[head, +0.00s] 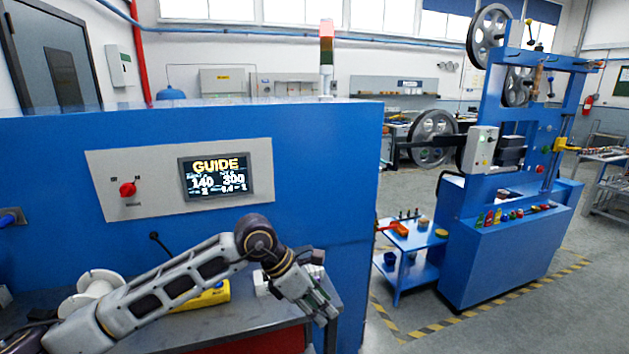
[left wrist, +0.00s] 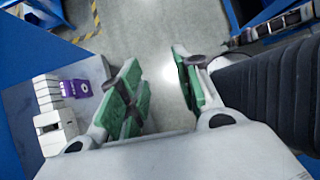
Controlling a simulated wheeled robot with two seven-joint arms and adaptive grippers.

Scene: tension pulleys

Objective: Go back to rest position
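My left arm reaches in from the left in the head view, bent at the elbow. Its gripper (head: 322,312) hangs over the right end of the grey bench, in front of the blue machine panel. In the left wrist view the left gripper (left wrist: 158,95) has its two green-padded fingers spread apart. Only grey floor shows between the fingers, so it is empty. My right gripper is not seen in either view.
A white block with a purple label (left wrist: 75,88) lies on the bench beside the left gripper. A yellow item (head: 208,296) and a white spool (head: 92,288) are behind the arm. A blue cart (head: 412,242) and a blue pulley machine (head: 500,250) stand right, inside floor tape.

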